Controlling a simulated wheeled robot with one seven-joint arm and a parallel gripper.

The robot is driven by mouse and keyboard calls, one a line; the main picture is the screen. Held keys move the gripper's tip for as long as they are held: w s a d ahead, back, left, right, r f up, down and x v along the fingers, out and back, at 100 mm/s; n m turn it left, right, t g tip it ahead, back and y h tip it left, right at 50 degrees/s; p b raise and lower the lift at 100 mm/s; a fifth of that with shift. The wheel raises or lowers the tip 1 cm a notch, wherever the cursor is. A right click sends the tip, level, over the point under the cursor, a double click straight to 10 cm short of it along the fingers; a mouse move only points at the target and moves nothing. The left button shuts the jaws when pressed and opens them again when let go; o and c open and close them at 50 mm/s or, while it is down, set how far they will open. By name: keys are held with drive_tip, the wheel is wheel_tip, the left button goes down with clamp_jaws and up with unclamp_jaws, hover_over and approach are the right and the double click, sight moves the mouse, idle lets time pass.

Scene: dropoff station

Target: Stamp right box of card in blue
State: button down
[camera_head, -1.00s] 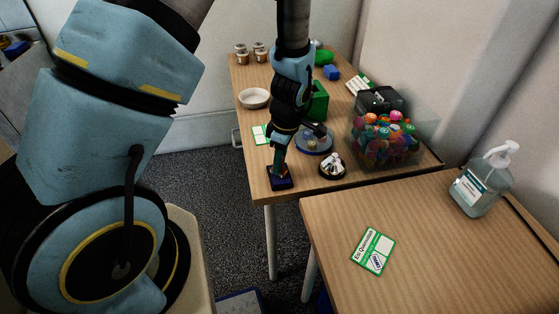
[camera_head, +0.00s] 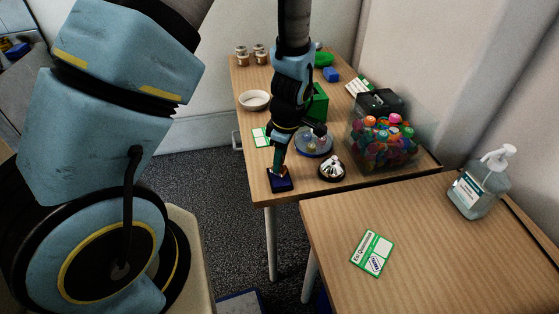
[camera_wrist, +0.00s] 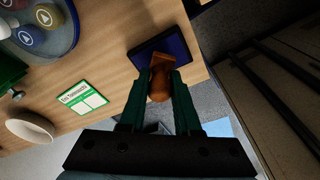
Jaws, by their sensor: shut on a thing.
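My gripper (camera_wrist: 160,85) is shut on a wooden-handled stamp (camera_wrist: 160,78). The stamp is at the dark blue ink pad (camera_wrist: 165,48), which lies at the near-left corner of the far table in the head view (camera_head: 280,184). The stamp's face is hidden, so I cannot tell whether it touches the pad. A green-edged card (camera_wrist: 82,97) lies flat on the same table, left of the stamp; its edge shows beside my arm in the head view (camera_head: 261,137). Another green-and-white card (camera_head: 372,253) lies on the near table, with a small bluish mark in one box.
Right of the pad stand a small round holder (camera_head: 331,168) and a round tray (camera_head: 314,143). A clear bin of colourful items (camera_head: 385,145) is farther right. A white bowl (camera_head: 255,100) is behind. A sanitizer bottle (camera_head: 478,190) stands on the near table.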

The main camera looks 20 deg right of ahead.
drive_tip(key=shift+r+p, duration=1.9)
drive_tip(key=shift+r, duration=0.9)
